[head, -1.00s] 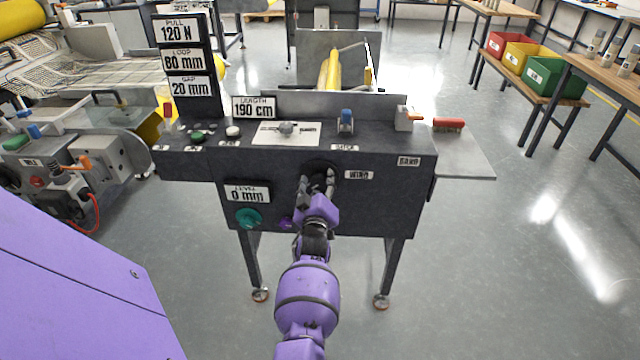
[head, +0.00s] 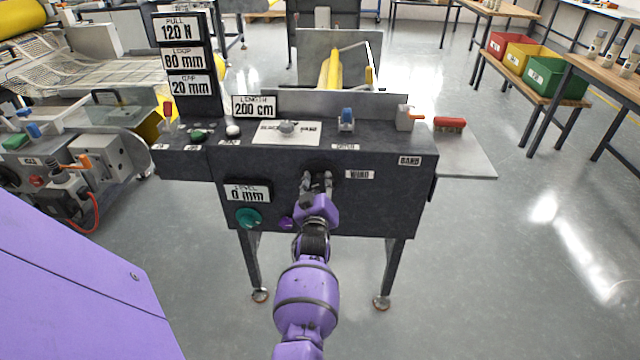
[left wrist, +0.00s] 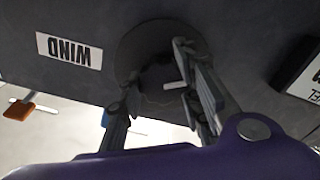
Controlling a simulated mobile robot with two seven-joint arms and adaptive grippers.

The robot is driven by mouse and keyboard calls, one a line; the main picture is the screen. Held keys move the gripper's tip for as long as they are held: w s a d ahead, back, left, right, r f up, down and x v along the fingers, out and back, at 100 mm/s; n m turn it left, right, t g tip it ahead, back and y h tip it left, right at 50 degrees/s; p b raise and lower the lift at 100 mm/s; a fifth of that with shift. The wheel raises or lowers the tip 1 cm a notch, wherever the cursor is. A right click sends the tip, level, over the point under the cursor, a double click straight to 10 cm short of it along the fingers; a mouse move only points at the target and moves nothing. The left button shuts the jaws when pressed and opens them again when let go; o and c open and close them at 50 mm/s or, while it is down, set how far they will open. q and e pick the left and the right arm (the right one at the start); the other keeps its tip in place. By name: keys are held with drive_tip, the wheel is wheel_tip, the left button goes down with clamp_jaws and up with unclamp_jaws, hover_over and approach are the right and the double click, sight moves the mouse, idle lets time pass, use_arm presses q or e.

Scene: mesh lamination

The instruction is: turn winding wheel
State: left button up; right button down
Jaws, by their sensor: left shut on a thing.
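The winding wheel (head: 322,166) is a dark round wheel on the front of the dark grey machine, left of its WIND label (head: 360,175). My left gripper (head: 317,182) is shut on it, fingers reaching in from below and covering much of it. In the left wrist view the dark wheel (left wrist: 140,50) shows beyond the two fingers (left wrist: 165,100), with a small white mark near its middle. The length display (head: 254,107) reads 200 cm. My right gripper is not in view.
The machine panel carries a teal knob (head: 249,217), a LEVEL display (head: 247,193) reading 0 mm, and a blue switch (head: 346,118) on top. A side shelf (head: 462,158) with a red-handled brush (head: 449,123) juts out right. Floor at right is clear.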

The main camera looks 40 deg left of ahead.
use_arm(q)
drive_tip(key=shift+d, duration=0.1)
drive_tip(key=o, duration=1.1)
drive_tip(key=shift+s, duration=0.15)
drive_tip(key=v, duration=1.1)
drive_tip(key=shift+s+d, duration=0.2)
drive_tip(key=shift+s, duration=0.1)
